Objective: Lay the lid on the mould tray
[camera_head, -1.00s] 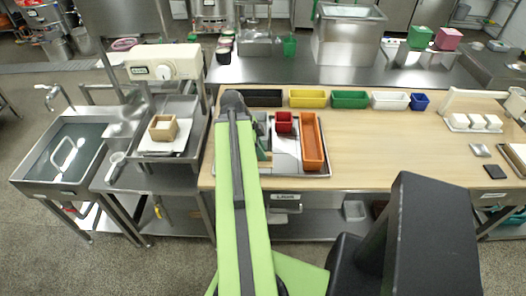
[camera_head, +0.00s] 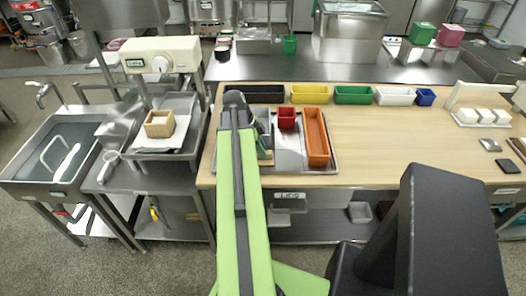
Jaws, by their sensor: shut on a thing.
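My gripper is mostly hidden behind my green arm, low over the left part of the wooden table. A square, open-topped wooden mould (camera_head: 159,123) stands on a white sheet in a metal tray (camera_head: 137,149) on the left stand, apart from my arm. I cannot tell for sure which tray is the mould tray.
A metal tray (camera_head: 332,170) holds a red box (camera_head: 287,118) and a long orange box (camera_head: 317,138). Several coloured bins line the table's back edge. A sink (camera_head: 40,160) is at far left. The table's middle (camera_head: 390,145) is clear.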

